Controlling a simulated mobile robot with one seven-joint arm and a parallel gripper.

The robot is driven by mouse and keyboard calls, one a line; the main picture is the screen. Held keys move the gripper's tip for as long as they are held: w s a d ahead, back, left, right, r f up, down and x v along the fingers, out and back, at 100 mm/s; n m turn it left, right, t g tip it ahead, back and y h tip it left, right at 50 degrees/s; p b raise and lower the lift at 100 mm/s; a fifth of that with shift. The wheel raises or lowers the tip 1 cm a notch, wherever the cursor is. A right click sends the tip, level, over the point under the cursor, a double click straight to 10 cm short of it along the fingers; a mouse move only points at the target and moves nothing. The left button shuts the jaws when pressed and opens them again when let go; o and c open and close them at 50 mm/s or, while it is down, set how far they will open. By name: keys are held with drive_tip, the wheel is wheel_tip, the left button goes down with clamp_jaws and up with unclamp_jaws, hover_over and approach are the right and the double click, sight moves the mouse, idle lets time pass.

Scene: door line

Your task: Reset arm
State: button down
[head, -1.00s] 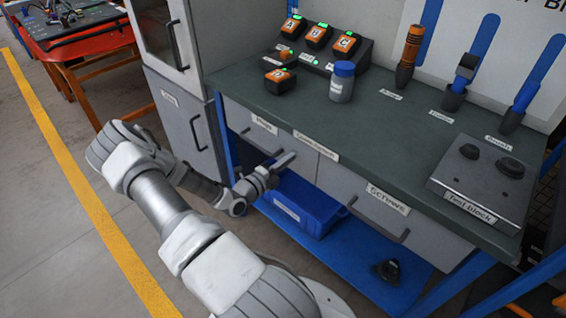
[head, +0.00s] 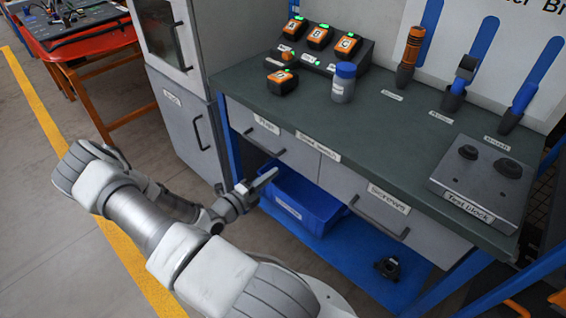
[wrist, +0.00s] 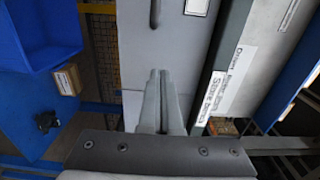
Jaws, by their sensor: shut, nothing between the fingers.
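My gripper (head: 262,182) is shut and empty. In the head view it is in front of the workbench, below the left drawer (head: 258,131) and near the blue bin (head: 300,200). Its two fingers lie together in the wrist view (wrist: 158,78), pointing toward a grey drawer front. My arm reaches in from the bottom of the head view and bends at the left.
The green bench top (head: 400,130) holds orange batteries, a charger (head: 325,55), a blue-capped bottle (head: 343,82), several upright tools and a test block (head: 480,185). A black part (head: 387,268) lies on the blue lower shelf (head: 350,262). Open floor lies at the left.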

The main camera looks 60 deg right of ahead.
drive_tip(key=v, duration=0.5)
drive_tip(key=shift+a+r, duration=0.1)
drive_tip(key=a+r+m+t+y+p, duration=0.3)
drive_tip(key=a+r+m+y, duration=0.2)
drive_tip(key=a+r+m, duration=0.6)
drive_tip(key=s+a+r+m+t+y+p, duration=0.1)
drive_tip(key=a+r+m+t+y+p, duration=0.2)
drive_tip(key=a+r+m+y, duration=0.3)
drive_tip(key=s+a+r+m+t+y+p, duration=0.1)
drive_tip(key=a+r+m+t+y+p, duration=0.3)
drive_tip(key=a+r+m, duration=1.2)
drive_tip(key=shift+s+a+r+y+p, duration=0.15)
drive_tip(key=shift+a+r+y+p, duration=0.7)
drive_tip(key=shift+r, duration=4.45)
drive_tip(key=shift+d+y+b, duration=0.3)
drive_tip(key=shift+d+y, duration=0.05)
drive_tip(key=shift+d, duration=0.1)
